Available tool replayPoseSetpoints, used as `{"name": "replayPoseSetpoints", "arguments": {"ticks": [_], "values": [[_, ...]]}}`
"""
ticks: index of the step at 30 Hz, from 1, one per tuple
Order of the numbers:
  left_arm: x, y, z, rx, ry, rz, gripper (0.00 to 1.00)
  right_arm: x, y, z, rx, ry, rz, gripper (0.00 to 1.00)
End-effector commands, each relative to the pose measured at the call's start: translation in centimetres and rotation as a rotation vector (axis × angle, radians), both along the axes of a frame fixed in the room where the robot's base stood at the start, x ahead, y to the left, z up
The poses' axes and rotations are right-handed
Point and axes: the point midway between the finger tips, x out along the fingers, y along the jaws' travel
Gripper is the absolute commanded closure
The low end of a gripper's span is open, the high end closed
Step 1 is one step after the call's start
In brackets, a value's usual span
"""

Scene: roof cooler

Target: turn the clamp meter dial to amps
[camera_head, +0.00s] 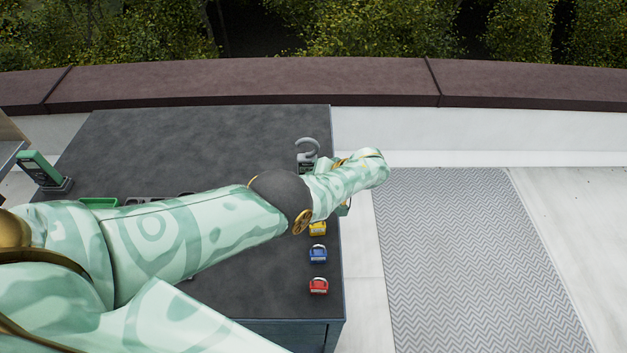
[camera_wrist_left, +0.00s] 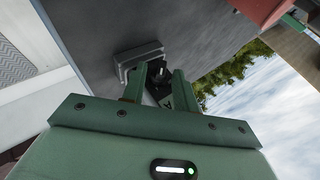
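The clamp meter (camera_head: 306,162) stands near the right edge of the dark worktop in the head view, with its grey curved jaw at the top. My left arm reaches across the worktop, and my left gripper (camera_head: 333,164) is close at the meter's right side, partly hidden by my own arm. In the left wrist view the gripper (camera_wrist_left: 160,84) has its two green fingers apart. A dark body with a round dial (camera_wrist_left: 161,72) shows between and just beyond the fingertips. I cannot tell whether they touch it, and the dial's markings are too small to read. My right gripper is not in view.
Yellow (camera_head: 318,229), blue (camera_head: 318,254) and red (camera_head: 318,286) padlocks line the worktop's right edge. A green handheld device (camera_head: 40,170) stands in a dock at the left. A green tray (camera_head: 98,202) is partly behind my arm. The worktop's (camera_head: 190,145) back is clear.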

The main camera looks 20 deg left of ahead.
Motion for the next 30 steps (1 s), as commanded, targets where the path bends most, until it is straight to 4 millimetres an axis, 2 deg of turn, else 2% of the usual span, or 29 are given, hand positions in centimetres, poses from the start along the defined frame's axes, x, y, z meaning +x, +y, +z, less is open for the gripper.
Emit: {"name": "replayPoseSetpoints", "arguments": {"ticks": [5, 8, 15, 21, 24, 30], "values": [[0.0, -0.3, 0.3, 0.000, -0.002, -0.001, 0.71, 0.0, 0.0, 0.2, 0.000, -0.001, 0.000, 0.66], [0.0, -1.2, 1.3, -0.001, -0.002, -0.002, 0.71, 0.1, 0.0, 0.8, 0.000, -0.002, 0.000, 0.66], [-0.5, -5.6, 5.7, -0.004, -0.004, -0.003, 0.71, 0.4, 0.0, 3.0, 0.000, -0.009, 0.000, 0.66], [-0.9, -9.3, 9.0, -0.003, -0.001, -0.002, 0.71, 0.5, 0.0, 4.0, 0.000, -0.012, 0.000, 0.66], [-1.0, -10.4, 10.2, 0.001, -0.003, -0.001, 0.71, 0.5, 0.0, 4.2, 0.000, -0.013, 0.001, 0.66], [-1.2, -11.6, 11.2, 0.000, 0.000, 0.000, 0.71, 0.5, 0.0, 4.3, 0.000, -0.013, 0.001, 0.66]]}}
